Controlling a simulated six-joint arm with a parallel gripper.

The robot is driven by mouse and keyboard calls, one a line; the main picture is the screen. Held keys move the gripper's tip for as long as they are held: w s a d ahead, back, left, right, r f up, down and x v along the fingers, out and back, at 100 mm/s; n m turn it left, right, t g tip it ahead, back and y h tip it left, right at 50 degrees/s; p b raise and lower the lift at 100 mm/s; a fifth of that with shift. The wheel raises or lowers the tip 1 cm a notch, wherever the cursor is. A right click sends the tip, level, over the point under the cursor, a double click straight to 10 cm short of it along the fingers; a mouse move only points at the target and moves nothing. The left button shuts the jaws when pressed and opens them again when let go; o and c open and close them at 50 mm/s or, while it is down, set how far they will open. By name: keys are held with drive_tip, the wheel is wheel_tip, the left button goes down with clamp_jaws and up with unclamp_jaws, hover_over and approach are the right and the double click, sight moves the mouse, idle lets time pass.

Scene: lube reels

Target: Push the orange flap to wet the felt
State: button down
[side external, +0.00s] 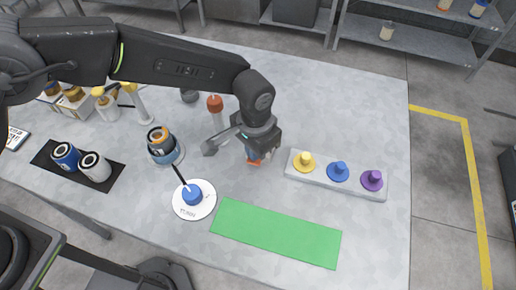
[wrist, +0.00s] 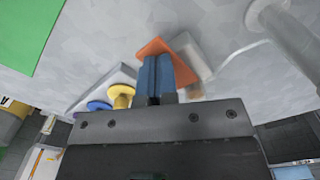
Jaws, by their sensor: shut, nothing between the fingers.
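The orange flap (wrist: 180,46) shows in the wrist view just beyond my fingertips, partly covered by them. Only a small orange piece (side external: 254,162) shows under my gripper in the side view. A pale block (wrist: 194,54) lies beside the flap in the wrist view; I cannot tell whether it is the felt. My gripper (wrist: 155,60) has its two blue fingers shut together with nothing between them. They point at the flap, and I cannot tell whether they touch it. In the side view my gripper (side external: 256,153) points down, low over the table, left of the peg tray.
A grey tray (side external: 325,187) holds yellow, blue and purple pegs close on the right. A green mat (side external: 275,232) lies in front. A white disc (side external: 180,206) with a blue knob is front left. A red-topped post (side external: 215,105) stands behind left.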

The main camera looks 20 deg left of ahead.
drive_tip(key=shift+r, duration=3.2)
drive_tip(key=s+a+r+n+t+h, duration=0.1)
drive_tip(key=s+a+r+n+t, duration=0.2)
drive_tip(key=a+r, duration=1.45)
drive_tip(key=s+a+f+n+t+y, duration=0.1)
drive_tip(key=s+a+n+t, duration=0.1)
drive_tip(key=s+a, duration=1.3)
drive_tip(key=shift+s+n+t, duration=0.3)
drive_tip(key=shift+s+n, duration=0.2)
drive_tip(key=shift+s, duration=0.05)
